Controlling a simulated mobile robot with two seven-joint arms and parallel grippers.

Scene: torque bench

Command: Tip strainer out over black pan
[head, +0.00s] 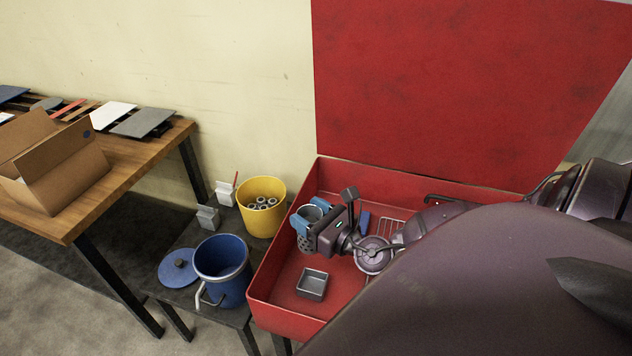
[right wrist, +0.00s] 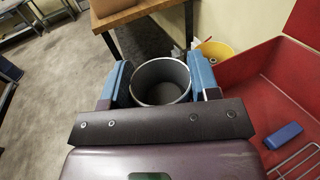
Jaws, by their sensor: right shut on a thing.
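The strainer (head: 306,244) is a grey cylinder with holes in its lower wall. It looks about upright in the head view, at the left side of the red tray. My right gripper (head: 311,217) has its blue fingers shut on it from both sides. In the right wrist view the strainer (right wrist: 161,82) shows its open round mouth between the fingers; the contents cannot be made out. A small dark square pan (head: 312,283), the likeliest black pan, lies in the tray, nearer the front than the strainer, and looks empty. My left gripper is not in view.
The red tray (head: 268,270) has raised walls and also holds a blue block (head: 364,222) and a wire rack (head: 390,228). Left of it are a yellow bucket (head: 262,222) with rolled parts, a blue bucket (head: 222,285) and a blue lid (head: 178,268).

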